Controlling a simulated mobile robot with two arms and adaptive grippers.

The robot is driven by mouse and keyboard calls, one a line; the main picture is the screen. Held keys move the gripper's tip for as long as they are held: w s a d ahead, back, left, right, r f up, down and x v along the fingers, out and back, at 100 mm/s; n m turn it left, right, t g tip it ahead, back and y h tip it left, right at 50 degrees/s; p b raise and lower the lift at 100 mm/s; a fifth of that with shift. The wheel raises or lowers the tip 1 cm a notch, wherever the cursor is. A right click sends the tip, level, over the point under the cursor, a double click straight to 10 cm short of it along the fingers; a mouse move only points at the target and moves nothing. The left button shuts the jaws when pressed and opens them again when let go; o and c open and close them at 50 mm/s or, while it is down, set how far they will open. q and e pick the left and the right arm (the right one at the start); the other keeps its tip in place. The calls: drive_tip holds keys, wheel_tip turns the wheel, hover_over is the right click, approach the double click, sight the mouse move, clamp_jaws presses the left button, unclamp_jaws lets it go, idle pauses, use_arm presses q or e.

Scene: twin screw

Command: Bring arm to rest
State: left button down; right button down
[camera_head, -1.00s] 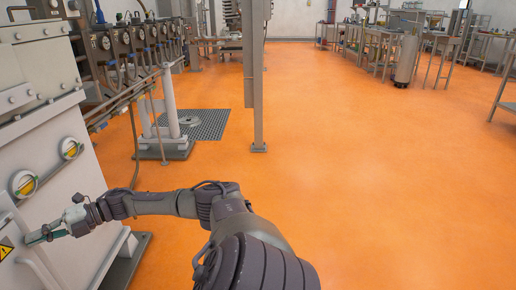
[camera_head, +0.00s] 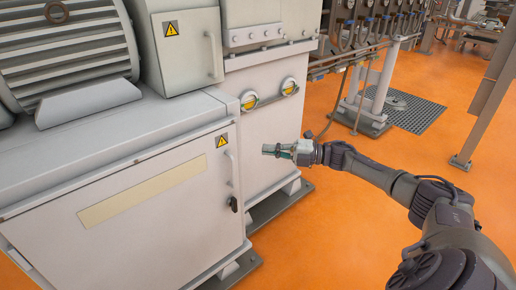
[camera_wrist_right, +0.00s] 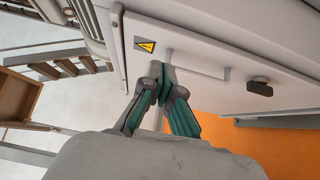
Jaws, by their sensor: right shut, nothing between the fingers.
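My right arm (camera_head: 395,183) reaches in from the lower right in the head view. Its right gripper (camera_head: 268,150) is shut and empty, pointing left in front of the grey machine cabinet (camera_head: 268,133). In the right wrist view the fingers of the right gripper (camera_wrist_right: 163,72) meet at their tips, with green pads and nothing between them. The cabinet door (camera_wrist_right: 200,45), with a handle and a yellow warning label, lies beyond the fingertips. I cannot tell the exact gap between fingertips and door. My left gripper is not in view.
A lower cabinet (camera_head: 165,205) with a black latch (camera_head: 234,204) stands at left under a ribbed motor (camera_head: 62,50). Two yellow gauges (camera_head: 289,87) sit on the machine front. A grey post (camera_head: 480,100) stands at right. Orange floor (camera_head: 330,240) is open below my arm.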

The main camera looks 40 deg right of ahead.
drive_tip(key=v, duration=0.4)
drive_tip(key=shift+s+d+r, duration=0.1)
drive_tip(key=shift+s+d, duration=0.15)
drive_tip(key=shift+d, duration=0.1)
